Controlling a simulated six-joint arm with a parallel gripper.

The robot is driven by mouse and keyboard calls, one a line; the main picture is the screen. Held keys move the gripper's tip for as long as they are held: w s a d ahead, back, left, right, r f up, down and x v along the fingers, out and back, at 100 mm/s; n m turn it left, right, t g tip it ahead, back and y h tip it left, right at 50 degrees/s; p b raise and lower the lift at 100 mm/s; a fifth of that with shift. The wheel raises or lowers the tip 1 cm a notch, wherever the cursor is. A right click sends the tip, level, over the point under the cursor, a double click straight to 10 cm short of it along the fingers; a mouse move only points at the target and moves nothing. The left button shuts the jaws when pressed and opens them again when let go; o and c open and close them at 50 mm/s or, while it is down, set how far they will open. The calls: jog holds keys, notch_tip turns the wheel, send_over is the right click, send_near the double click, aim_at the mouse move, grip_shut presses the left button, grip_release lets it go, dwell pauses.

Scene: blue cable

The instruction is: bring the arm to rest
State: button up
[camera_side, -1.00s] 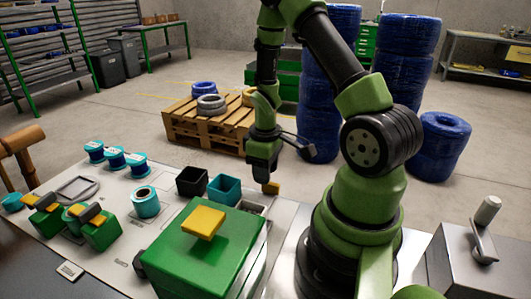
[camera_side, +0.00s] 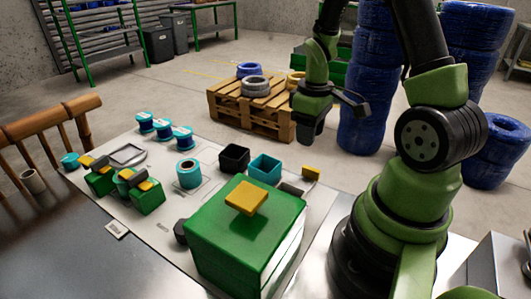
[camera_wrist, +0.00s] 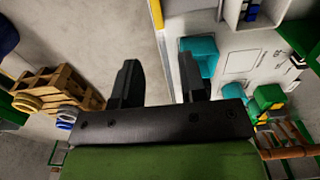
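My gripper (camera_side: 312,135) hangs pointing down in the side view, above the far right edge of the work table (camera_side: 150,225).
A green box with a yellow top piece (camera_side: 246,198) stands at the table's near right. A black bin (camera_side: 234,158), a teal bin (camera_side: 265,168) and several teal spools (camera_side: 189,173) stand behind. A pallet (camera_side: 250,110) and blue coil stacks (camera_side: 365,90) stand on the floor.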

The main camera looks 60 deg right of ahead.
jog(key=a+r+m+t, duration=0.2)
jog(key=a+r+t, duration=0.2)
jog(key=a+r, duration=0.6)
jog(key=s+a+r+m+t+y, duration=0.2)
jog(key=s+a+r, duration=0.4)
jog(key=r, duration=0.3)
jog(key=shift+s+a+r+t, duration=0.2)
jog(key=shift+s+t, duration=0.1)
jog(key=shift+t, duration=0.2)
